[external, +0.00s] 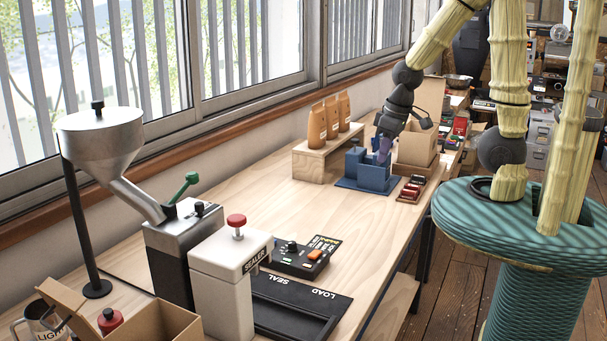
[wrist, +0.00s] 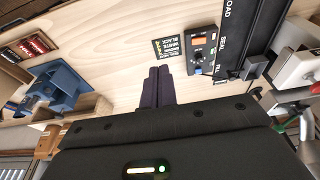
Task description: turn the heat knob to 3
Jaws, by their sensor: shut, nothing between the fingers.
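The heat knob seems to be the small dark knob (external: 291,247) on the black control box (external: 290,263), beside an orange switch (external: 315,254). In the wrist view the knob (wrist: 198,57) sits below the orange switch on the box (wrist: 207,73). The number it points to is too small to read. My gripper (external: 383,159) is over the blue fixture area, well behind the box in the external view. In the wrist view its dark purple fingers (wrist: 158,72) are together and empty, left of the box and apart from it.
A white sealer (external: 222,275) with a red knob and a black load plate (external: 300,300) adjoin the box. A printed card (wrist: 168,48) lies beside it. A blue fixture (external: 352,185) and a wooden riser (external: 310,163) with bags stand farther back. The mid-table is clear.

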